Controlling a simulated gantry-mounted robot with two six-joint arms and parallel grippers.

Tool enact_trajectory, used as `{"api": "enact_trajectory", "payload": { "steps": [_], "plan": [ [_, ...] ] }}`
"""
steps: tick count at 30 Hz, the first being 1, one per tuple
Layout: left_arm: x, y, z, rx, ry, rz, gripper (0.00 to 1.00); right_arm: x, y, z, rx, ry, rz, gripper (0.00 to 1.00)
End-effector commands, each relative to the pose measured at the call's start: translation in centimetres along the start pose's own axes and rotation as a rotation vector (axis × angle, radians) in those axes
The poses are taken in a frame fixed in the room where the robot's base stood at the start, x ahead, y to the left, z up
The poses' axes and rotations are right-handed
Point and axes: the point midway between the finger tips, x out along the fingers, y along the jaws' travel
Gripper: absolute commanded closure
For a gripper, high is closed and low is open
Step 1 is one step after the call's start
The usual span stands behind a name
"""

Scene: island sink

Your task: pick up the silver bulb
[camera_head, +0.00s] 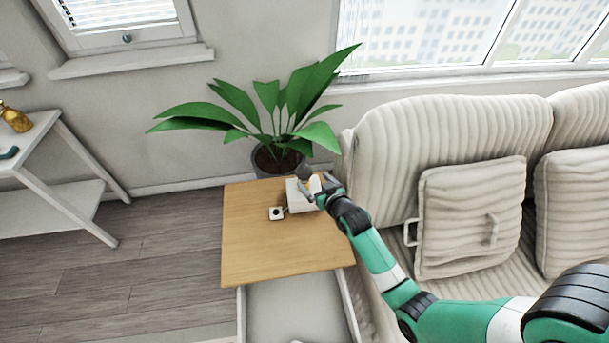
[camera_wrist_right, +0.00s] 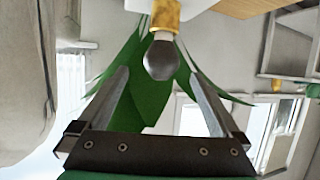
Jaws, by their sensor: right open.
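The silver bulb (camera_wrist_right: 160,60) has a dark, glossy globe and a gold base. In the right wrist view its gold base meets a white thing at the top edge. In the head view the bulb (camera_head: 305,171) shows small at a white box (camera_head: 297,198) on the wooden side table. My right gripper (camera_head: 314,183) is at the box, close to the bulb. In the wrist view the right gripper (camera_wrist_right: 158,75) is open, with one finger on each side of the globe and gaps on both sides. My left gripper is not in view.
A potted plant (camera_head: 275,158) stands behind the wooden table (camera_head: 260,243), its leaves near the bulb. A small white object (camera_head: 276,213) lies left of the box. A ribbed sofa (camera_head: 450,140) is at right. The table's front part is clear.

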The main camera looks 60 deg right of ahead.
Motion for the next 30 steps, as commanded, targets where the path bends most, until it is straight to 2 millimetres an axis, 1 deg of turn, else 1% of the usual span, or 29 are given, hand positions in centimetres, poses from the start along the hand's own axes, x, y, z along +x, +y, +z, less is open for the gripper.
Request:
{"api": "enact_trajectory", "payload": {
  "steps": [1,3,6,8,11,15,18,21,26,27,29,30],
  "plan": [
    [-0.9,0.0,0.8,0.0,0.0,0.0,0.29,1.2,0.0,0.4,0.0,0.002,0.0,0.0],
    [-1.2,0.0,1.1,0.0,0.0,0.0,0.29,2.2,0.0,0.3,0.0,0.002,0.0,0.0],
    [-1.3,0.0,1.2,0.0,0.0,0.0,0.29,2.7,0.0,0.0,0.0,0.002,-0.001,0.0],
    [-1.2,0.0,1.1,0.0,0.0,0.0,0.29,2.7,-0.1,-0.1,0.0,0.001,-0.001,0.0],
    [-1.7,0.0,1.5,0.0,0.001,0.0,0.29,3.4,-0.1,0.2,0.0,0.001,-0.001,0.0],
    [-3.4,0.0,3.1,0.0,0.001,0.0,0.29,5.9,-0.3,0.2,0.0,0.004,-0.001,0.0],
    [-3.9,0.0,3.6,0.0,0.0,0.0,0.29,7.3,-0.3,0.1,0.0,0.001,-0.001,0.0],
    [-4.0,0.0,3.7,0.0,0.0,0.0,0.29,7.9,-0.3,-0.2,0.0,0.001,-0.001,0.0],
    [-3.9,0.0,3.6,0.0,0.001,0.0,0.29,7.8,-0.3,-0.4,0.0,0.001,-0.002,0.0],
    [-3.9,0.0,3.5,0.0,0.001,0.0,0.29,7.8,-0.3,-0.4,0.0,0.001,-0.001,0.02],
    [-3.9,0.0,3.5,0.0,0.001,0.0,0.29,7.8,-0.3,-0.4,0.0,0.001,-0.001,0.13],
    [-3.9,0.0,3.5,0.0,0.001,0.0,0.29,7.8,-0.3,-0.4,0.0,0.001,-0.001,0.2]
  ]
}}
